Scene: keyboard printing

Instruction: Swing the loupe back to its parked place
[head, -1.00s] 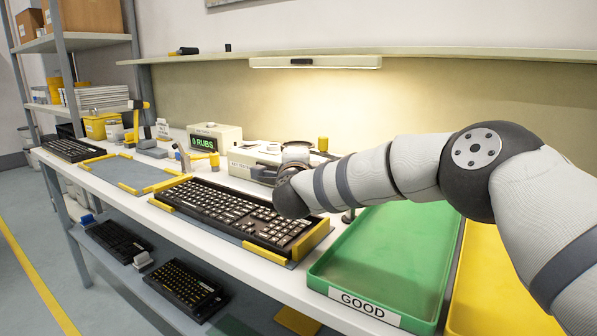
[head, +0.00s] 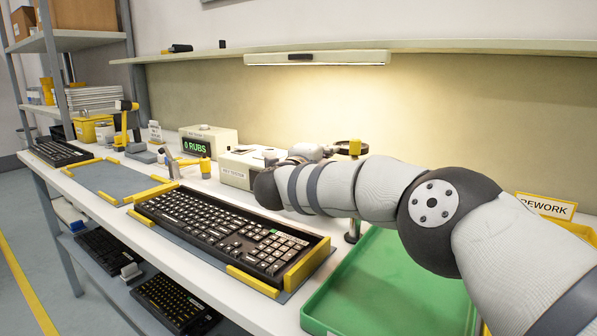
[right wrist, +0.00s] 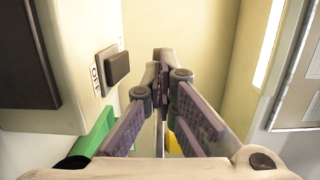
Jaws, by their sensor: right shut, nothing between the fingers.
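The loupe (head: 306,151) shows in the head view as a pale ring with a dark rim, just behind my right wrist. Its post (head: 352,231), topped by a yellow knob (head: 354,147), stands behind my right forearm and is partly hidden by it. My right arm reaches in from the right, in front of the loupe, and its wrist hides the fingers in the head view. In the right wrist view my right gripper (right wrist: 162,57) has its fingertips together with nothing between them. I cannot tell whether it touches the loupe. My left gripper is not in view.
A keyboard (head: 220,230) lies on the bench between yellow guides. A green tray (head: 390,290) is below my right arm, and a REWORK sign (head: 545,206) is at right. A pale tester box (head: 238,172) sits behind the keyboard. A switch marked OFF (right wrist: 117,67) is left of the fingers.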

